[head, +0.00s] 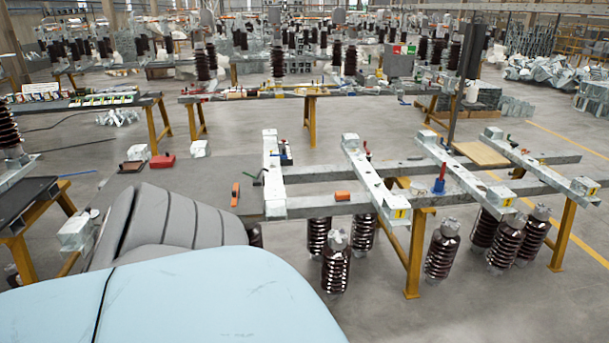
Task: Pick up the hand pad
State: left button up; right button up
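No label marks the hand pad, and I cannot tell for sure which item it is. A flat dark maroon-brown piece (131,166) lies near the far left edge of the grey work surface (200,182). A brighter red block-like item (162,161) lies just right of it. Neither of my grippers is in view.
The steel isolator frame (390,192) extends right from the surface, with dark ribbed insulators (336,265) beneath it. A red-and-blue tool (439,182) stands on a crossbar. Yellow legs (414,255) support the frame. A dark-topped bench (25,205) is at left. Floor at lower right is clear.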

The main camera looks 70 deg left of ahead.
aim_at(344, 195)
jog(key=u, duration=2)
